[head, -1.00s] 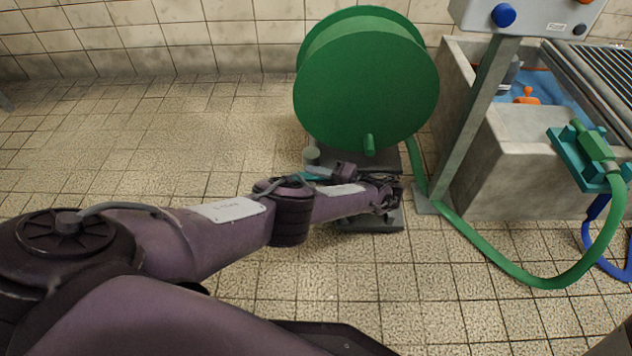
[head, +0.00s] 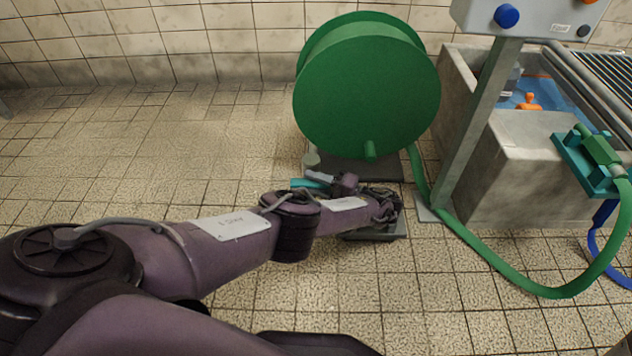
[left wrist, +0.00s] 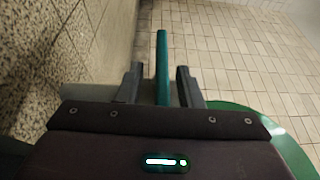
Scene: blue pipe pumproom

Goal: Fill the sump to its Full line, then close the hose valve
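A teal lever (head: 308,183) sits low in front of the green hose reel. It also shows upright in the left wrist view (left wrist: 162,65). My left gripper (left wrist: 158,86) is open, with one finger on each side of the lever and visible gaps between. In the head view my left gripper (head: 322,178) is small and partly hidden by its wrist. The concrete sump (head: 515,160) stands at the right, with blue water (head: 548,88) and an orange float (head: 528,101) inside. Its Full line cannot be made out. My right gripper is not in view.
The green reel (head: 365,90) stands behind my left wrist. A green hose (head: 500,270) loops to a nozzle on a teal bracket (head: 580,170) at the sump. A post (head: 478,120) carries a grey box with a blue knob (head: 507,16). Tiled floor at left is clear.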

